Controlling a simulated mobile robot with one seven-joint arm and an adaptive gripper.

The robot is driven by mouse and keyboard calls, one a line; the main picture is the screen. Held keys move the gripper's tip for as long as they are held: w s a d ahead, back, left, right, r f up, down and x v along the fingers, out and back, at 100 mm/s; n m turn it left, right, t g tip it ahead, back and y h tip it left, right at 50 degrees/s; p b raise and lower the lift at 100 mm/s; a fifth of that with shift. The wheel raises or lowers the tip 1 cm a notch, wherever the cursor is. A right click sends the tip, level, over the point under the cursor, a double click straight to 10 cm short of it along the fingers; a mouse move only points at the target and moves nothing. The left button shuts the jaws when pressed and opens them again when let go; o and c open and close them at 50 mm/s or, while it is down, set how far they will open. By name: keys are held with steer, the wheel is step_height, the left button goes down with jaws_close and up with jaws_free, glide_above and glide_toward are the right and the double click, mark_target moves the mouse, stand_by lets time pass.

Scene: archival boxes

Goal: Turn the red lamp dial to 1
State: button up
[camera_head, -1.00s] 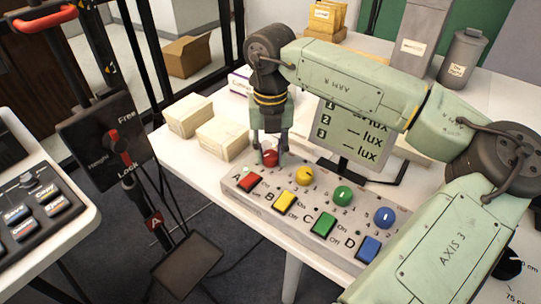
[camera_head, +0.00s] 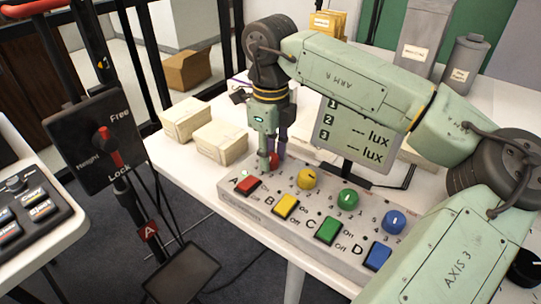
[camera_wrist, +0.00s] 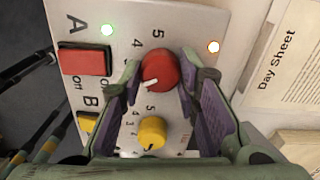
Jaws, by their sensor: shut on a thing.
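The red dial (camera_wrist: 160,68) sits on the grey control panel (camera_head: 236,205), in row A. Its white pointer mark faces down and left in the wrist view, and the numbers 4 and 5 show beside it. The lower numbers are hidden, so I cannot tell which number it points to. My gripper (camera_wrist: 161,75) points down with its purple-padded fingers shut on the dial's sides. In the head view, my gripper (camera_head: 273,162) covers most of the red dial (camera_head: 275,158).
A yellow dial (camera_wrist: 152,132) stands close beside the fingers. Green (camera_head: 347,199) and blue (camera_head: 394,222) dials follow along the panel. A red switch (camera_wrist: 85,61) lies nearby. The lux display (camera_head: 355,135) stands behind, and white boxes (camera_head: 221,142) lie left.

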steer(key=n, duration=0.5)
steer(key=shift+n+b, duration=0.3)
steer(key=shift+b, duration=0.1)
steer(key=shift+n, duration=2.3)
steer(key=o, duration=1.2)
steer(key=shift+c, duration=0.2)
step_height(320, 180, up, 12)
